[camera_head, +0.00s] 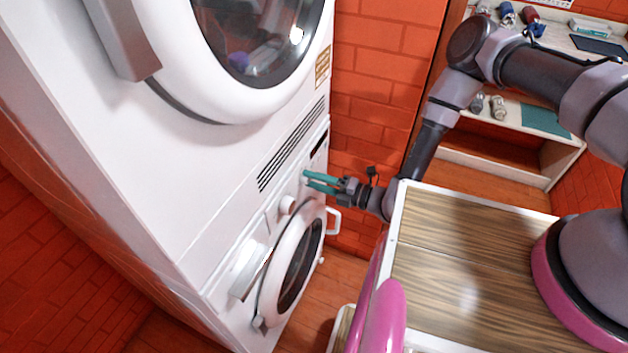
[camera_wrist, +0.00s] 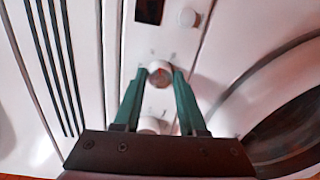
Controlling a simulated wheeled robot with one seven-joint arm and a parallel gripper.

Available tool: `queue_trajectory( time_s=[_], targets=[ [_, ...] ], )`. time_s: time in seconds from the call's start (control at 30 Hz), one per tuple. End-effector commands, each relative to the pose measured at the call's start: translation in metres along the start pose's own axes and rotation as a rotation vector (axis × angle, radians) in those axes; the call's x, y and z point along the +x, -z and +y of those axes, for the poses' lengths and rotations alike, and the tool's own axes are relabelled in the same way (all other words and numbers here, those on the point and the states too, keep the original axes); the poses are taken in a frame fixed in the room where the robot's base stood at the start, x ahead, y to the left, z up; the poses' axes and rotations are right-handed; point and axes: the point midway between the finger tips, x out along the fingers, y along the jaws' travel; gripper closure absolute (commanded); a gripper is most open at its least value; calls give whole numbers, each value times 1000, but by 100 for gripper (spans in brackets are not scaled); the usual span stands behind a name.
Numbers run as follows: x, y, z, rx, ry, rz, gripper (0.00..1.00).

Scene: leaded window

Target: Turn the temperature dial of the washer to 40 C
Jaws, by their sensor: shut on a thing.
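The washer (camera_head: 222,287) is the lower white machine of a stack, with a round door and a control panel. My gripper (camera_head: 307,180) has teal fingers and reaches the panel from the right. In the wrist view, my gripper (camera_wrist: 160,72) is shut on a small round white dial (camera_wrist: 160,76), with one finger on each side. Faint marks surround this dial, too small to read, so its setting cannot be told. A second white knob (camera_wrist: 149,124) lies nearer the gripper's base, partly hidden; it also shows in the head view (camera_head: 287,205).
A dark display (camera_wrist: 149,11) and a round button (camera_wrist: 187,17) lie beyond the held dial. The washer's door (camera_head: 290,265) is shut beside the panel. Above is another white machine (camera_head: 120,140) with a vent grille. A wood-topped cabinet (camera_head: 480,255) stands at the right.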

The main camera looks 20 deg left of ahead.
Motion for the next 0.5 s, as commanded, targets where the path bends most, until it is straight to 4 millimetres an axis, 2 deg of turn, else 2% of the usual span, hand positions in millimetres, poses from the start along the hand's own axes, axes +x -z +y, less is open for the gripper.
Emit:
queue_trajectory(
  time_s=[0.5],
  targets=[
    [-1,0,-2,479,9,24,100]
  ],
)
